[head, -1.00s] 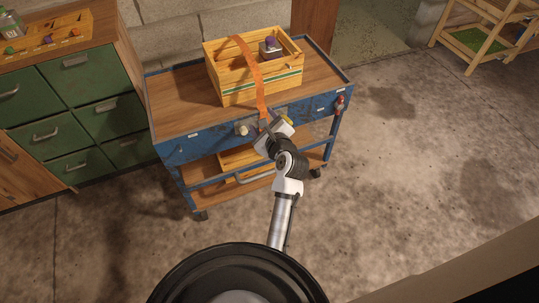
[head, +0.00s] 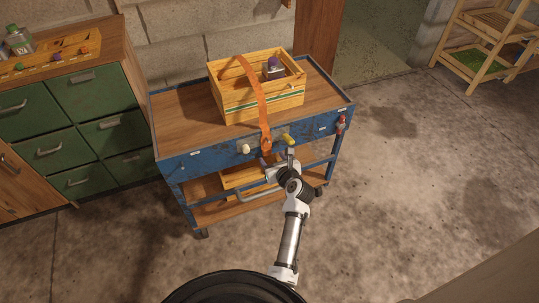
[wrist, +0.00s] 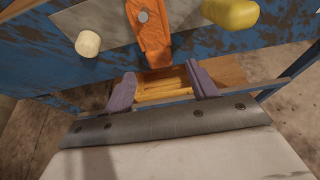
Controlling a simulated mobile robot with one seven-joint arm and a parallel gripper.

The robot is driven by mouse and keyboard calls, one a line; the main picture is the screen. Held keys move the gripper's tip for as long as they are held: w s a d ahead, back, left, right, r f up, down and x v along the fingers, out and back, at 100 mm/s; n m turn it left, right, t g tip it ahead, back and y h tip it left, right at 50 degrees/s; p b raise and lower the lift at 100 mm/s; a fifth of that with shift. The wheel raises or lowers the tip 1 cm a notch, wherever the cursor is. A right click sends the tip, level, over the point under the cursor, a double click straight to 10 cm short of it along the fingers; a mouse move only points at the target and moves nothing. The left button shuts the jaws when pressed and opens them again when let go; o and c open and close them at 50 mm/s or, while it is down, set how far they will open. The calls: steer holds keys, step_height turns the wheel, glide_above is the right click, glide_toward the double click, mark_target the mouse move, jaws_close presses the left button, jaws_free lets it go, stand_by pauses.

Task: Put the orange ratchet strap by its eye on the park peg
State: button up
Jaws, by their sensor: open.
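The orange ratchet strap (head: 262,105) runs over the wooden crate (head: 232,105) and down the blue cart's front. In the wrist view its lower end (wrist: 152,42) lies against a grey plate (wrist: 105,38), with a round grey peg head (wrist: 143,16) showing at its eye. A white peg (wrist: 88,43) is to its left and a yellow peg (wrist: 230,12) to its right; no label tells which is the park peg. My gripper (wrist: 163,88) is open, its purple fingers apart and empty, just below the strap end. It also shows in the head view (head: 276,164).
The blue cart (head: 200,145) has a wooden top, a red item (head: 341,124) at its right corner and a lower shelf with a wooden box. A green drawer cabinet (head: 60,105) stands left. A wooden rack (head: 480,45) is far right. The concrete floor at right is clear.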

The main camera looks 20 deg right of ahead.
mark_target(268, 152)
steer(key=shift+x, duration=2.1)
steer(key=c, duration=1.1)
steer(key=shift+o, duration=0.2)
steer(key=shift+r+p, duration=0.35)
steer(key=shift+p, duration=0.3)
steer(key=shift+s, duration=0.3)
steer(key=shift+p+v, duration=1.05)
steer(key=shift+v, duration=0.05)
steer(key=shift+s+f, duration=0.15)
steer(key=shift+s, duration=0.3)
